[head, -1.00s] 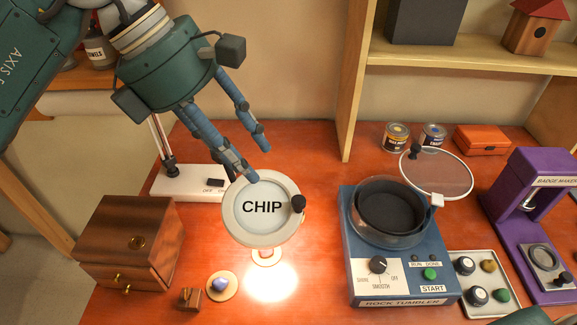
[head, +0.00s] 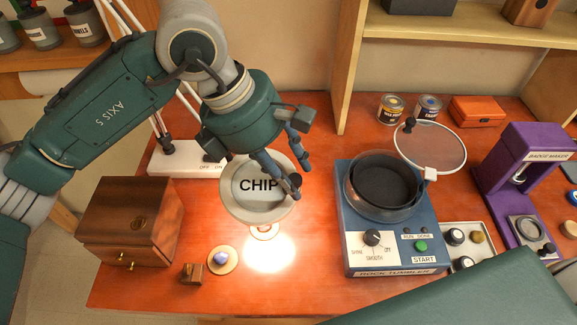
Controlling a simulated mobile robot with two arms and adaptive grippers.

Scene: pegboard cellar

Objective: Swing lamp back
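The lamp's round pale head (head: 236,205), marked CHIP, hangs over the orange table. It casts a bright spot just in front of it. Its white base (head: 178,158) with an OFF/ON switch stands behind and to the left, and my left arm hides part of the lamp's white arms. My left gripper (head: 301,178) is at the right side of the lamp head, fingers pointing down and apart. One finger crosses the head and covers most of the dark knob on its right rim. I cannot tell whether it touches. My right gripper is out of view.
A blue rock tumbler (head: 390,262) stands right of the lamp, with a round mesh screen (head: 432,150) behind it. A wooden box (head: 128,225) is at left. A blue stone on a small disc (head: 222,262) lies in front. A purple badge maker (head: 535,150) stands far right.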

